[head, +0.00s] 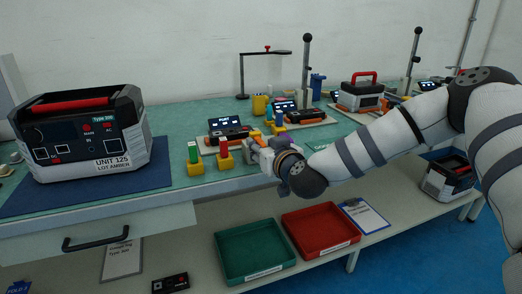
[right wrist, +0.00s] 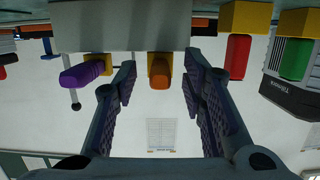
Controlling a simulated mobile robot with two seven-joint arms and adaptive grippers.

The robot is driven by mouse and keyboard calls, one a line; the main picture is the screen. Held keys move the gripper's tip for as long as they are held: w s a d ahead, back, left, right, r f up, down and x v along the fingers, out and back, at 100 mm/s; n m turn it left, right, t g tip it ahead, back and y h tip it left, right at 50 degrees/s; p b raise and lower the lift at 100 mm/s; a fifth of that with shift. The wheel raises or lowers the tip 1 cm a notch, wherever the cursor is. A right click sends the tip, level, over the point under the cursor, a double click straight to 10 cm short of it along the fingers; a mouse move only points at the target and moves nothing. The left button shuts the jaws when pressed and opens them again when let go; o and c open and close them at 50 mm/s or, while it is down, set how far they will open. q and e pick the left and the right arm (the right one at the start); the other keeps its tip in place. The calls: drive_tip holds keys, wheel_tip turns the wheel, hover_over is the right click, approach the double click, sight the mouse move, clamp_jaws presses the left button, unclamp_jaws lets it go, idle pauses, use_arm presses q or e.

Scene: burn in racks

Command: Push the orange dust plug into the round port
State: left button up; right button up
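The orange dust plug (right wrist: 159,72) shows in the right wrist view, in front of a yellow block, in the gap between my right gripper's fingers (right wrist: 159,85). The fingers are apart, with visible space on both sides of the plug. In the head view my right gripper (head: 256,152) is at the table's front edge, right of the red plug (head: 223,146); it hides the orange plug there. A purple plug (right wrist: 86,72) is outside the fingers in the wrist view. I cannot make out the round port clearly in either view. My left gripper is not in view.
A green plug (head: 193,152) on a yellow stand (head: 195,167) is left of the red one. Unit 125 (head: 88,137) sits on a blue mat (head: 158,178) at left. Several small devices fill the table behind. Green (head: 236,271) and red (head: 317,240) trays lie on the lower shelf.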

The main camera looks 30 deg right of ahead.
drive_tip(key=shift+w, duration=0.4)
clamp_jaws()
drive_tip(key=c, duration=0.8)
unclamp_jaws()
clamp_jaws()
drive_tip(key=shift+p+v, duration=0.45)
drive_tip(key=shift+v, duration=0.35)
